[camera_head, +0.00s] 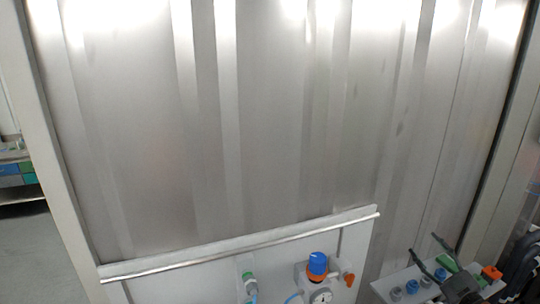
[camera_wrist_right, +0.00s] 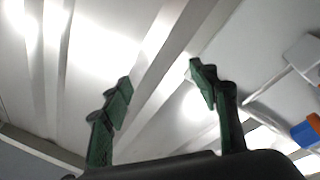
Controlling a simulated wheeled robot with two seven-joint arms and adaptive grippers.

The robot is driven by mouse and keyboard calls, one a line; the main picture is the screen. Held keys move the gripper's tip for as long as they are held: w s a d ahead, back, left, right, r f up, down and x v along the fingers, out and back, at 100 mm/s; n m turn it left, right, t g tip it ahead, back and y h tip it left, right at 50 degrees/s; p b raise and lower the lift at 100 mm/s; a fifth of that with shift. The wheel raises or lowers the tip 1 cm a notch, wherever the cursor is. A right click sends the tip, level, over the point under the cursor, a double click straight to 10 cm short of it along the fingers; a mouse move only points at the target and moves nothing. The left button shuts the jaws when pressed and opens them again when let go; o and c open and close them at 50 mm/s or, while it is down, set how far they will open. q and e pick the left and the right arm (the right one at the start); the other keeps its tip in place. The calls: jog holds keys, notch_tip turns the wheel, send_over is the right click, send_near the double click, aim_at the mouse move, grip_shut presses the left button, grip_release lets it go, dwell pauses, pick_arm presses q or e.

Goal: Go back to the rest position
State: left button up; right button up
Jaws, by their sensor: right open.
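My right gripper (camera_head: 423,245) is at the lower right of the head view, in front of the tall metal wall and above a light plate with small fittings. Its two dark fingers with green pads are spread apart, with nothing between them. In the right wrist view the same gripper (camera_wrist_right: 160,74) is open and empty, its fingers pointing up against the metal panels. My left gripper is in neither view.
The ribbed metal wall (camera_head: 275,130) fills most of the head view. Below it is a panel with a rail (camera_head: 240,250), a blue and orange regulator (camera_head: 318,266), a gauge (camera_head: 321,296) and a green fitting (camera_head: 250,284). Blue caps (camera_head: 412,286) stand near my right gripper.

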jog(key=w+d+f+m+g+h, duration=0.1)
jog(key=d+f+m+g+h, duration=0.25)
jog(key=d+f+h, duration=0.85)
jog(key=s+d+f+m+g+y, duration=0.15)
jog(key=s+f, duration=0.35)
jog(key=f, duration=0.8)
jog(key=s+f+m+g, duration=0.2)
jog(key=s+f, duration=0.2)
jog(key=f, duration=0.8)
jog(key=s+f+m+g+y, duration=0.15)
jog(key=s+f, duration=0.35)
jog(key=f, duration=0.8)
jog(key=s+a+f+m+g, duration=0.1)
jog(key=s+a+f+g, duration=0.35)
jog(key=s+f, duration=0.8)
jog(key=s+a+f+g, duration=0.1)
jog(key=s+a+f, duration=0.6)
jog(key=s+f, duration=0.5)
jog(key=s+a+f+g+y+b, duration=0.1)
jog(key=s+a+f, duration=0.5)
jog(key=s, duration=0.3)
jog(key=s+a+f+m+g+y+b, duration=0.1)
jog(key=s+a+f+g, duration=0.1)
jog(key=s+a+f, duration=0.4)
jog(key=s+a+f+g+b, duration=0.1)
jog(key=s+a+f, duration=0.5)
jog(key=s, duration=0.7)
jog(key=shift+a+g+y+b, duration=0.4)
jog(key=shift+a+b, duration=0.15)
jog(key=shift+a, duration=0.05)
